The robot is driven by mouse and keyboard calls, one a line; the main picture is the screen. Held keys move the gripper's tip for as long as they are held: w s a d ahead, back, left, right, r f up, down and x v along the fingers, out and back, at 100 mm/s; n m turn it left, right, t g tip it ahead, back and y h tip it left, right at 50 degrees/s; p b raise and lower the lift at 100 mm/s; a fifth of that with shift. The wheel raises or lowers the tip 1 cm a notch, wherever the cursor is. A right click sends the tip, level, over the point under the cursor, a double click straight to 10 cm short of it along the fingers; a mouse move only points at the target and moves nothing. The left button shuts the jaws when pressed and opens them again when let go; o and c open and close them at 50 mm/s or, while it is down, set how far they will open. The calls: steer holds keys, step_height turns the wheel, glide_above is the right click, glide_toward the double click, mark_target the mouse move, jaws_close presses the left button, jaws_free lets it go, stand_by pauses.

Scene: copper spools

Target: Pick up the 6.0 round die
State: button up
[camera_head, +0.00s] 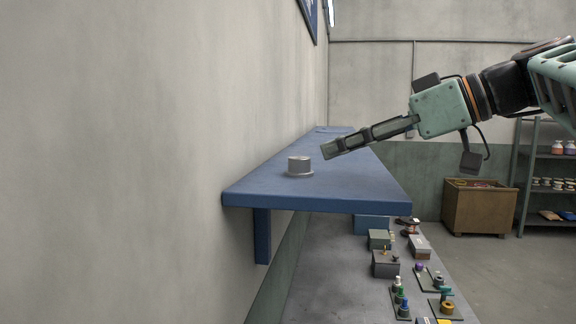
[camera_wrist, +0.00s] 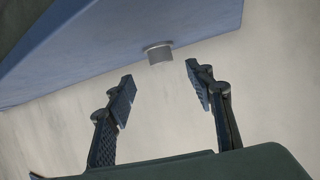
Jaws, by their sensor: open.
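The round die (camera_head: 300,166) is a small grey cylinder with a wider flange at its base. It stands upright on the blue wall shelf (camera_head: 330,197), near the shelf's front left part. In the wrist view the die (camera_wrist: 160,55) shows beyond the fingertips, roughly midway between them. My gripper (camera_head: 328,150) is to the right of the die in the head view, at about its height or slightly above, and apart from it. In the wrist view my gripper (camera_wrist: 160,88) has its two fingers spread with nothing between them. Any size marking on the die is too small to read.
The wall (camera_head: 160,150) runs close along the shelf's left side. Below the shelf is a bench (camera_head: 325,270) with several small parts and blocks. A wooden crate (camera_head: 480,209) and a shelving rack (camera_head: 527,180) stand at the back right. The shelf around the die is clear.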

mark_target(308, 158)
steer(key=p+x, duration=0.1)
steer(key=x, duration=0.7)
steer(key=shift+a+f, duration=0.1)
jaws_close()
